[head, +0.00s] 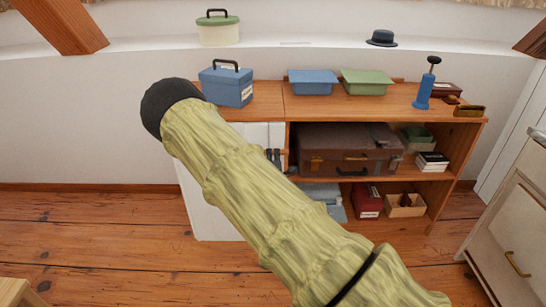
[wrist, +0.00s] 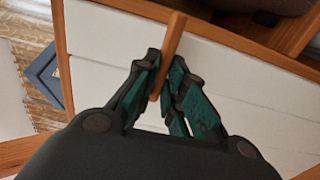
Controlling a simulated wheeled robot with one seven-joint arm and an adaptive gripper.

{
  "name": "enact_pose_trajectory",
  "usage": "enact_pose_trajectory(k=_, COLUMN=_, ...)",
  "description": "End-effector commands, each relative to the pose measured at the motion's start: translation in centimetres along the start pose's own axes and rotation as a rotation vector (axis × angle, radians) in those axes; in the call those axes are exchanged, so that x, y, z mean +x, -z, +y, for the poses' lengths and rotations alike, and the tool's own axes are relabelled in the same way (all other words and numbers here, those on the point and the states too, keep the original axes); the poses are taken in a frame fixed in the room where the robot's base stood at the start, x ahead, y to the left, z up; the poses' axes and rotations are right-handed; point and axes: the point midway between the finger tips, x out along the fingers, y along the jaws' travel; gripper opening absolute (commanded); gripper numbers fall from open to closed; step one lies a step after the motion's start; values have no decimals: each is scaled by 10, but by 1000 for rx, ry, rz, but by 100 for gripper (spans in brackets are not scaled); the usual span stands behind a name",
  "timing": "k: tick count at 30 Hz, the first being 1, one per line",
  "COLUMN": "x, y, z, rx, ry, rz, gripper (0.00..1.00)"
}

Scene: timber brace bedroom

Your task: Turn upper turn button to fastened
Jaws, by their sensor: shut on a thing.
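The upper turn button (wrist: 173,36) is a narrow wooden bar in the wrist view. It stands out across the white boarded door (wrist: 110,45), and its far end overlaps the wooden frame strip (wrist: 225,42) along the door's edge. My gripper (wrist: 165,68) has its dark and green fingers on both sides of the bar, shut on it. In the head view only the dark finger parts of my gripper (head: 273,157) show beside my arm, in front of the white door (head: 215,215). The turn button cannot be made out there.
The door belongs to a low wooden cabinet (head: 275,108). Its open shelves hold a brown suitcase (head: 345,150), a red box (head: 367,200) and a wooden tray (head: 405,207). A blue box (head: 227,86) and other bins stand on top. A drawer unit (head: 510,225) stands at the right.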

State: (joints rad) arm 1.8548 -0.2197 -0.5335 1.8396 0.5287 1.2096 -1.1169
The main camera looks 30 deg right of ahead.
Motion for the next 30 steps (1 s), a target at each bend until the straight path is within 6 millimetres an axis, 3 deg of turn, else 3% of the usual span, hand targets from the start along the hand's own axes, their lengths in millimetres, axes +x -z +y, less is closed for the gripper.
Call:
enact_pose_trajectory(k=10, x=-1, y=0, z=-2, rx=-3, ry=4, rz=1, gripper=0)
enact_pose_trajectory(k=11, x=-1, y=0, z=-2, rx=-3, ry=4, rz=1, gripper=15)
enact_pose_trajectory(k=14, x=-1, y=0, z=-2, rx=-2, ry=3, rz=0, gripper=33)
enact_pose_trajectory(k=24, x=-2, y=0, z=-1, rx=-2, ry=2, rz=0, gripper=33)
enact_pose_trajectory(k=30, x=-20, y=1, z=-1, rx=-3, ry=2, rz=1, gripper=33)
